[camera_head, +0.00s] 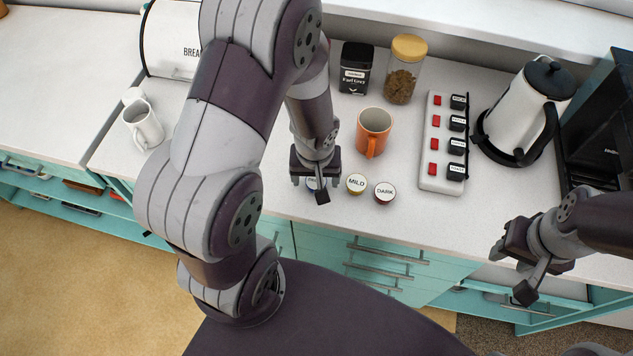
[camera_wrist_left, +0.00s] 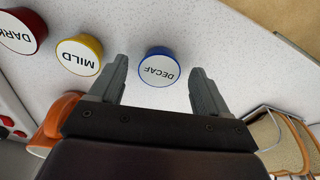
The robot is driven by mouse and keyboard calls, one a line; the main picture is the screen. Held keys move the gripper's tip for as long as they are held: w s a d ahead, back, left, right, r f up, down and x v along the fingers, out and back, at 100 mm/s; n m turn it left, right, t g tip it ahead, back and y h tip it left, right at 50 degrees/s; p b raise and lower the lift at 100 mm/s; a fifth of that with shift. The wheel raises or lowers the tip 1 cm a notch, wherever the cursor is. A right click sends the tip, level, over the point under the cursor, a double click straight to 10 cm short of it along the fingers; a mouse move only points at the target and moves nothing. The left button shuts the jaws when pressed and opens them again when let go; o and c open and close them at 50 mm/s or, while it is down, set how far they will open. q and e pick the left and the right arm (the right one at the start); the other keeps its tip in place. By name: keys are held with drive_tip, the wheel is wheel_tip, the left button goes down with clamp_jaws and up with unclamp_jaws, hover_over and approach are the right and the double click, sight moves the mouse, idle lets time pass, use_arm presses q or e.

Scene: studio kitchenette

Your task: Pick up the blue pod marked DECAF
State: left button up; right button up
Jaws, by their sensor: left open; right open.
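The blue pod marked DECAF (camera_wrist_left: 160,66) stands on the white counter with its label up. In the left wrist view it sits between and slightly beyond the fingertips of my open left gripper (camera_wrist_left: 162,80), with a gap on each side. In the head view my left gripper (camera_head: 315,190) is over the pod (camera_head: 313,184) and hides most of it. My right gripper (camera_head: 511,275) is open and empty at the right, in front of the counter edge.
The yellow MILD pod (camera_head: 356,183) and the dark red DARK pod (camera_head: 385,192) stand just right of the left gripper. An orange mug (camera_head: 374,130), a black tea tin (camera_head: 355,68), a jar (camera_head: 405,70), a power strip (camera_head: 442,142) and a kettle (camera_head: 524,112) stand behind and right.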

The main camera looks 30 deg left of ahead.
use_arm(q)
drive_tip(key=shift+w+f, duration=0.15)
drive_tip(key=shift+f, duration=0.55)
drive_tip(key=shift+r, duration=0.1)
drive_tip(key=c, duration=1.1)
drive_tip(key=shift+o, duration=0.2)
